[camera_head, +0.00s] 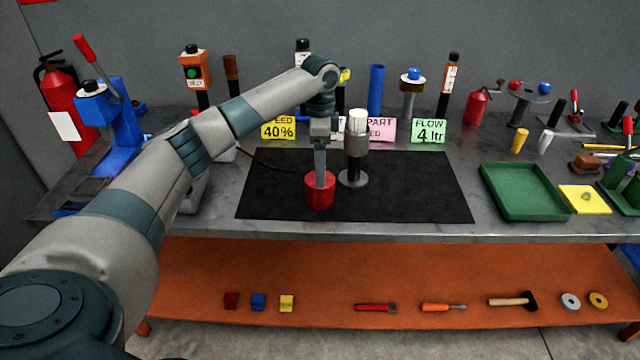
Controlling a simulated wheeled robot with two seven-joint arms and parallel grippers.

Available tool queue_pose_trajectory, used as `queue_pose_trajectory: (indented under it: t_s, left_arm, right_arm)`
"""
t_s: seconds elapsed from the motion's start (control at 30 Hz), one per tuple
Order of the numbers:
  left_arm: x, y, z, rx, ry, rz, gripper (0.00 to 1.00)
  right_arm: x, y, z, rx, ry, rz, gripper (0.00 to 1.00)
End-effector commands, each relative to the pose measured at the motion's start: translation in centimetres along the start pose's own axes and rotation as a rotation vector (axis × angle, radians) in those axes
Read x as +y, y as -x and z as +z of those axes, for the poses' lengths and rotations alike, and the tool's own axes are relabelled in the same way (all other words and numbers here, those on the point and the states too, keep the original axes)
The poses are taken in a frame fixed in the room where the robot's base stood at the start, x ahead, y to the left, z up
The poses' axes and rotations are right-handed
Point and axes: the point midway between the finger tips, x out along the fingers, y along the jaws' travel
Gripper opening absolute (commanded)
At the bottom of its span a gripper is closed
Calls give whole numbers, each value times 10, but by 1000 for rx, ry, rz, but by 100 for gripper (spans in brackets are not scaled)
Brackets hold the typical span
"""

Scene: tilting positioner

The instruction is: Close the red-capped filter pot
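A red cylindrical cap (319,194) is on or just above the black mat (420,190), near the mat's middle. My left gripper (320,182) points straight down with its fingertips at the top of the red cap. The fingers look close together, but I cannot tell whether they are shut on it. Just right of it stands a grey upright cylinder with a white top (357,140), on a round base on the mat; it seems to be the filter pot without its cap. My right gripper is not in view.
Yellow, pink and green cards stand behind the mat, with the green card (428,131) at right. A green tray (522,192) lies right of the mat. A blue press-like device (120,130) stands at left. The mat's right part is clear.

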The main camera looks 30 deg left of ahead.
Motion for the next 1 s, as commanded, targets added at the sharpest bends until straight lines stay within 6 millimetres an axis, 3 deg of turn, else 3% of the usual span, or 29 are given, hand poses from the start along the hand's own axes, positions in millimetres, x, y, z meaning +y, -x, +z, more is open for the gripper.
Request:
queue_pose_trajectory:
  t_s: [0.3, 0.77, 1.0]
  left_arm:
    - [0, -44, 0, -1, -1, 0, 86]
    - [0, -50, 0, -1, 0, 0, 86]
    - [-2, -68, 0, -2, 2, 2, 86]
  right_arm:
    - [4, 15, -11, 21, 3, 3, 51]
    - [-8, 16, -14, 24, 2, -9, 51]
    - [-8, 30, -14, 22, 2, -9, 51]
